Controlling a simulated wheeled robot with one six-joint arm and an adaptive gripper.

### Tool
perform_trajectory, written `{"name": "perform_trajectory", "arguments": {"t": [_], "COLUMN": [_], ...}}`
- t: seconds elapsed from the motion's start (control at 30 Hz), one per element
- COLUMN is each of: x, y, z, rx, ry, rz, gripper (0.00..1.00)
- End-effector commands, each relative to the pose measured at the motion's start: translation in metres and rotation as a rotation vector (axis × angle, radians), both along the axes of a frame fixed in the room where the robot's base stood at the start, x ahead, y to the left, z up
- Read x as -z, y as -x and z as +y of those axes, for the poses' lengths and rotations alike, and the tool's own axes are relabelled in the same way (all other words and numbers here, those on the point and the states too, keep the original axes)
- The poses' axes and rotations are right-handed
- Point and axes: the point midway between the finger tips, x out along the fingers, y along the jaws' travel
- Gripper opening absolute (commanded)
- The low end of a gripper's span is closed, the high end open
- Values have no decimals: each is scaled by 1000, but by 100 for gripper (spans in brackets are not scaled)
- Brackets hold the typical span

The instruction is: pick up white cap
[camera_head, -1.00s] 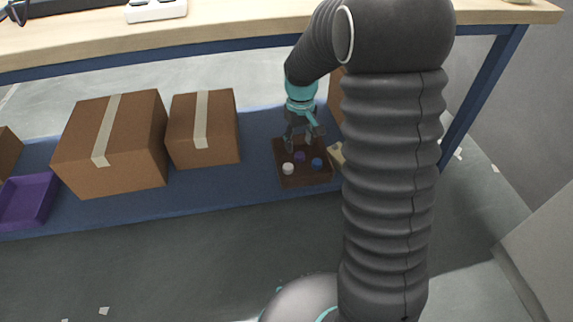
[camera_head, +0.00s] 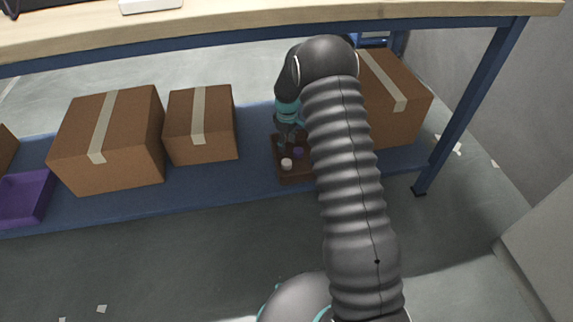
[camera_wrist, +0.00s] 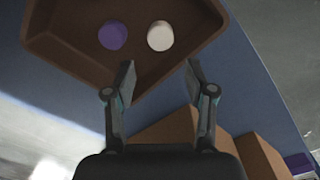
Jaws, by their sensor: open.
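The white cap (camera_head: 286,163) lies in a brown tray (camera_head: 291,178) on the blue lower shelf, in front of a purple cap (camera_head: 298,153). In the wrist view the white cap (camera_wrist: 160,36) sits right of the purple cap (camera_wrist: 113,35), inside the brown tray (camera_wrist: 65,60). My gripper (camera_wrist: 158,80) is open and empty there, its two fingertips just below the white cap in the picture and apart from it. In the head view my gripper (camera_head: 288,140) is over the tray, small and partly hidden by my arm. The tray's right part is hidden by my arm.
Two taped cardboard boxes (camera_head: 107,140) (camera_head: 201,124) stand left of the tray, and another box (camera_head: 395,97) stands right. A purple bin (camera_head: 24,198) is at far left. The wooden table top (camera_head: 220,20) runs above the shelf.

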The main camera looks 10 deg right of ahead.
Motion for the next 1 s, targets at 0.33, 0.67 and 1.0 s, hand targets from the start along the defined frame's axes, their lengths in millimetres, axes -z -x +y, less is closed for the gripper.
{"name": "perform_trajectory", "arguments": {"t": [0.33,0.67,1.0], "x": [47,71,102], "y": [0,0,-1], "z": [0,2,2], "rx": [1,2,2], "ry": [0,0,0], "rz": [0,1,0], "gripper": [55,55,55]}}
